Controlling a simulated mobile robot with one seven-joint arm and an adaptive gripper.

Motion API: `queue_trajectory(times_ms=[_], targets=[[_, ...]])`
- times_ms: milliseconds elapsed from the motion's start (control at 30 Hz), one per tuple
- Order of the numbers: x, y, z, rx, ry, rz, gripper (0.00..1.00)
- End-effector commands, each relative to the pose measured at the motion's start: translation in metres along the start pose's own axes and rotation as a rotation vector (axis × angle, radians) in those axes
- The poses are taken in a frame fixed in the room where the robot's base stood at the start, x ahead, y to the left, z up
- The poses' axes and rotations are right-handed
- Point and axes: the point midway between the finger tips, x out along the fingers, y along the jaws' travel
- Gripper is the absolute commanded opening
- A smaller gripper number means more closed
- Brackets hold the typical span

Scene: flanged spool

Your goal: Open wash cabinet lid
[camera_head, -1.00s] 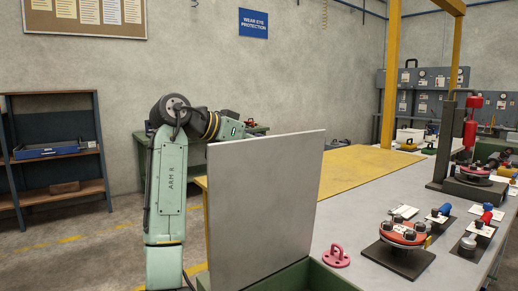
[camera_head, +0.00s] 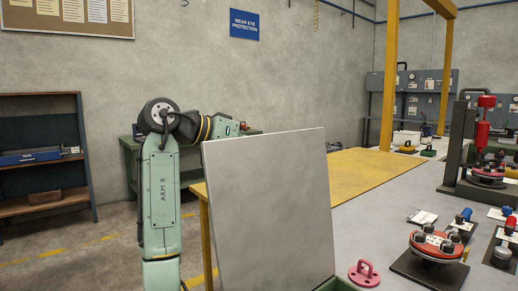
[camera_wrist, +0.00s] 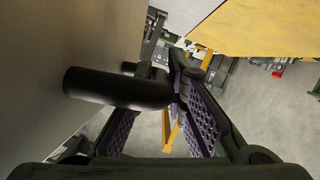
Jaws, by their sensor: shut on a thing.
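The wash cabinet lid (camera_head: 268,210) is a flat grey panel, standing steeply raised in the middle of the head view. Its top leans slightly left. A green edge of the cabinet (camera_head: 338,285) shows at its lower right. In the wrist view the lid (camera_wrist: 60,50) fills the left side, with a black bar handle (camera_wrist: 110,88) standing off it. My gripper (camera_wrist: 178,80) is shut on the handle, its textured finger pads on either side of the bar. In the head view the lid hides my gripper.
A pink handled piece (camera_head: 364,273) sits on the grey bench (camera_head: 375,220) just right of the lid. A red flanged part (camera_head: 436,243) stands farther right. A yellow-topped table (camera_head: 370,172) lies behind. Open floor (camera_head: 105,250) is at left.

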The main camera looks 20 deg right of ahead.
Motion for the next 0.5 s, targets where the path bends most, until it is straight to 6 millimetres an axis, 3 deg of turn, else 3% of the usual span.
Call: queue_trajectory(times_ms=[300,333,500], targets=[[0.0020,-0.0022,0.0048,-0.005,-0.013,0.001,0.00],[0.0020,-0.0023,0.0048,-0.005,-0.013,0.001,0.15],[0.0014,-0.0016,0.0035,-0.003,-0.009,0.001,0.26]])
